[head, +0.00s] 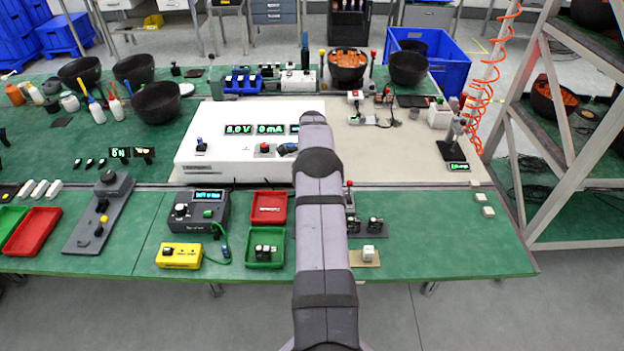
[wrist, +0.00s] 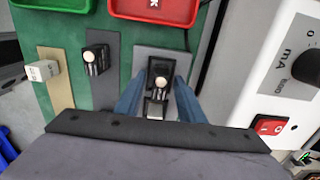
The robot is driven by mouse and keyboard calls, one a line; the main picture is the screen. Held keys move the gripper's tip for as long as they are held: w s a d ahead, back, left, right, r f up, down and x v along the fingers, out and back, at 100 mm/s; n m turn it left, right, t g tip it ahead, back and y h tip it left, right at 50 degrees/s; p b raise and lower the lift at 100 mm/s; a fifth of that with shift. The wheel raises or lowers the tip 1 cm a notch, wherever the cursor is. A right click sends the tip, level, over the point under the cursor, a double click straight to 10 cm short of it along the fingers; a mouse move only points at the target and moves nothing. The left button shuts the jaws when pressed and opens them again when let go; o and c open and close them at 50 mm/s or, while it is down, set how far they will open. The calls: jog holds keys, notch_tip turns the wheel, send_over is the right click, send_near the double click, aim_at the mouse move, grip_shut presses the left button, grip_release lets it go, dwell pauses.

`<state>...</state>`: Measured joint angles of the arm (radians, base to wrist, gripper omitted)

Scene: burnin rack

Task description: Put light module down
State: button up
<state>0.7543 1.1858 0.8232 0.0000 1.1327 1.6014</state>
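The light module (wrist: 161,70) is a small dark block with a round pale lens. In the wrist view it is upright between the blue fingers of my gripper (wrist: 160,92), over or on a grey plate (wrist: 147,54). The fingers lie close along both sides of it and appear shut on it. Whether its base touches the plate is hidden. In the head view my arm covers the gripper and most of this spot.
A similar dark module (wrist: 96,60) and a white cube (wrist: 42,70) stand beside it. A red tray (head: 269,207) and a green tray (head: 264,248) are close by. The white power supply (head: 225,158) stands behind. The table's front right is mostly clear.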

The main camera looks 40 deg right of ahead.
notch_tip(320, 180, up, 12)
jog(key=b, duration=0.3)
dwell(0.3)
jog(key=a+r+n, duration=0.2)
jog(key=a+n, duration=1.1)
jog(key=a, duration=0.9)
jog(key=s+a+f+n, duration=0.3)
jog(key=s+a+n, duration=0.4)
jog(key=s, duration=0.3)
jog(key=s+a+f+n, duration=0.3)
jog(key=s+a+n, duration=0.4)
jog(key=s+a, duration=0.3)
jog(key=shift+a, duration=0.3)
